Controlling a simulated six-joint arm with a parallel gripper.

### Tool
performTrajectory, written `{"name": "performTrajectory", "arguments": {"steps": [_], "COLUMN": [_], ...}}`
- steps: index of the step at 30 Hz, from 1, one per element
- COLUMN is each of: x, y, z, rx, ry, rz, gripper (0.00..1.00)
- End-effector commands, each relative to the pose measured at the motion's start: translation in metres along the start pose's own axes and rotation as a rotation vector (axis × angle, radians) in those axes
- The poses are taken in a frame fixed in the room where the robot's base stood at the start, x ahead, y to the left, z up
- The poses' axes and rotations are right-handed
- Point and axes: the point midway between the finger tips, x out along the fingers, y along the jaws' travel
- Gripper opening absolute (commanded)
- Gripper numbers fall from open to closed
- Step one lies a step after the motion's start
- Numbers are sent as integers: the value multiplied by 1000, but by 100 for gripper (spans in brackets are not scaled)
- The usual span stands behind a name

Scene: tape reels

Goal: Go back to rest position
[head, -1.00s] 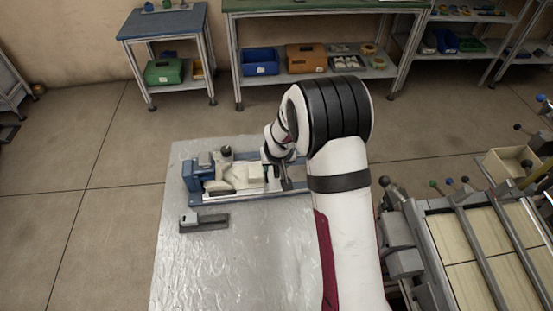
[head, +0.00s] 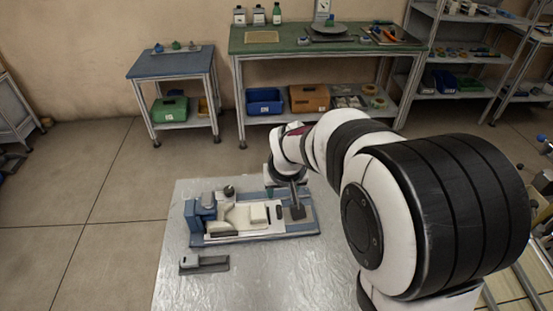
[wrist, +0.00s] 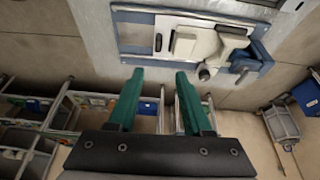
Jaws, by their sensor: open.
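My gripper (wrist: 158,76) shows in the wrist view with its two green fingers spread apart and nothing between them. A blue and white bench device (head: 207,235) sits on the metal-topped table in the head view. The same device shows at the top of the wrist view (wrist: 182,42), beyond the fingertips and apart from them. In the head view my arm comes in from the right and its wrist end is over the device's right end. The fingers are mostly hidden there.
The silver table (head: 270,275) is bare in front of the device, except for a small grey block-like fixture (head: 205,264). A green-topped bench (head: 290,42) and a blue-topped small table (head: 165,66) stand behind. Shelves (head: 465,58) stand at the back right.

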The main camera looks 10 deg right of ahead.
Motion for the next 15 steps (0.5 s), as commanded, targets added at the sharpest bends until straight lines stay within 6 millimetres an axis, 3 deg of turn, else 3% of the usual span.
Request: {"name": "performTrajectory", "arguments": {"steps": [3, 5, 8, 10, 12, 15], "x": [-4, -20, -68, -100, -124, -144], "y": [1, 5, 14, 16, 13, 5], "z": [3, 18, 79, 133, 183, 236], "rx": [8, 46, 177, 282, 376, 474], "ry": [-5, -31, -132, -220, -299, -386], "rz": [0, 1, -1, -9, -21, -38], "gripper": [50, 50, 50, 50, 50, 50]}}
